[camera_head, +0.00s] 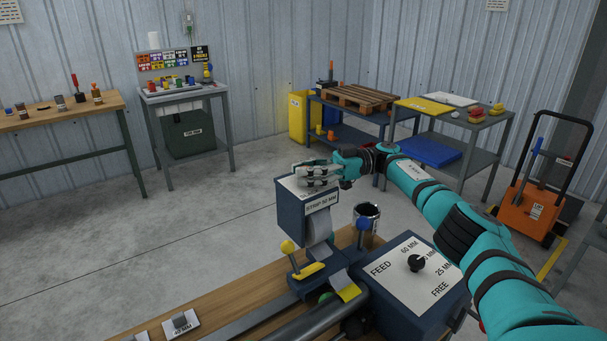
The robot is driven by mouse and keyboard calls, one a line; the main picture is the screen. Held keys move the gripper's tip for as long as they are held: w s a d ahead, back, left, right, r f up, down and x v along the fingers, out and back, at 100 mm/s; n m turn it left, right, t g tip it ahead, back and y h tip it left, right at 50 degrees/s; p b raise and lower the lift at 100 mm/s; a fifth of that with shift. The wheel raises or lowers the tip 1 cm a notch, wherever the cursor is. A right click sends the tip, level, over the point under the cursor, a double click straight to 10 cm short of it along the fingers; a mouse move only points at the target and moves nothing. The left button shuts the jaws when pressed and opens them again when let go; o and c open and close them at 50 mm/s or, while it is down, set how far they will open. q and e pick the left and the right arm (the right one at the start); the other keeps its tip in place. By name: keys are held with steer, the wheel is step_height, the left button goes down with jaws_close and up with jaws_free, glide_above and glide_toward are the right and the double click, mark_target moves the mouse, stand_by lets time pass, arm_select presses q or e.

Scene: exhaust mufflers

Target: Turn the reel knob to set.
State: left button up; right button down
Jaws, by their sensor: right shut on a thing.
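A dark blue reel box (292,215) labelled STRIP 50 MM stands at the bench, with a grey strip (320,226) coming down from its front. My right gripper (312,176) is over the light top plate of this box, its fingers shut. They are closed at the place of the reel knob, which they and the hand hide. I cannot read the knob's pointer or most of the plate's marks. A second black knob (416,262) stands free on the FEED panel (395,277), among marks such as FREE and 25 MM. My left gripper is not in view.
A yellow-knobbed lever (288,247), a blue-knobbed lever (363,224) and a metal can (368,213) stand near the reel box. The wooden bench (225,307) runs along the front. Open floor (190,235) lies beyond it.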

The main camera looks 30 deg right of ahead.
steer(key=c, duration=0.9)
jaws_free()
steer(key=shift+d, duration=0.2)
steer(key=shift+a+r, duration=0.1)
steer(key=shift+r, duration=0.05)
step_height(320, 180, up, 10)
steer(key=shift+f, duration=0.15)
